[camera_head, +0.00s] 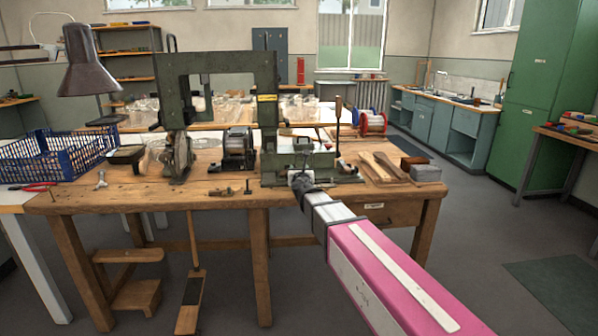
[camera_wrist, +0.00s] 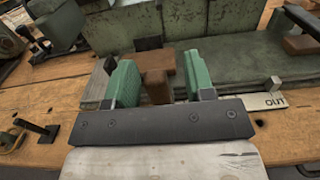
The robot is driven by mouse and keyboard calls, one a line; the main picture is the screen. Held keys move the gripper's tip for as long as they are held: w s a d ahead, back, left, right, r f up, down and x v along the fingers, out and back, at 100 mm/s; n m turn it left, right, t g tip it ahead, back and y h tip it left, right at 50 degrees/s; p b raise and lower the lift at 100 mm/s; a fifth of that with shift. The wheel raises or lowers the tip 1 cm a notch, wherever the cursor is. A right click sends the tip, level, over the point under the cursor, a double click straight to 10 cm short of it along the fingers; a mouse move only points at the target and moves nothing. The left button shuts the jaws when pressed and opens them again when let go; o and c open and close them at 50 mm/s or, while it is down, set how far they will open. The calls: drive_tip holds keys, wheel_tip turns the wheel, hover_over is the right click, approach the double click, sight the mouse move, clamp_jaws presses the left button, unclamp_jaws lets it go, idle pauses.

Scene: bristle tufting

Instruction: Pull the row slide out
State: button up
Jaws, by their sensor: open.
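My gripper (camera_wrist: 157,78) is open, with its two green fingers either side of a brown T-shaped handle (camera_wrist: 157,66), which seems to be the row slide's grip. The handle sits nearer the left finger; whether it touches that finger I cannot tell. A pale metal strip (camera_wrist: 263,101) marked "OUT" lies to the right of the fingers, with a small metal post at its edge. Behind is the green machine base (camera_wrist: 230,55). In the head view my gripper (camera_head: 300,180) is at the front of the green tufting machine (camera_head: 265,110) and hides the handle.
The wooden bench (camera_head: 215,195) carries small tools at its front edge, left of my gripper. Wooden boards (camera_head: 383,167) and a grey block (camera_head: 425,173) lie to the right. A dark peg-like tool (camera_wrist: 38,130) is on the wood at left in the wrist view.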

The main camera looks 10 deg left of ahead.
drive_tip(key=v, duration=1)
drive_tip(key=shift+s, duration=0.15)
drive_tip(key=shift+d, duration=0.2)
drive_tip(key=d+f+m+g+h, duration=0.3)
drive_tip(key=d+f+m+h, duration=0.3)
drive_tip(key=d+m, duration=0.5)
drive_tip(key=d+f+m+g+h, duration=0.3)
drive_tip(key=d+f+m, duration=0.4)
drive_tip(key=d+m, duration=0.4)
drive_tip(key=s+d+f+m+g+y, duration=0.2)
drive_tip(key=s+d+f+m+g, duration=0.3)
drive_tip(key=s+f+m, duration=0.3)
drive_tip(key=s+d+f+m+g+y, duration=0.3)
drive_tip(key=s+d+f+m+g, duration=0.2)
drive_tip(key=s+f+m, duration=0.3)
drive_tip(key=shift+s+m+g, duration=0.3)
drive_tip(key=shift+s+g, duration=0.2)
drive_tip(key=shift+g, duration=0.3)
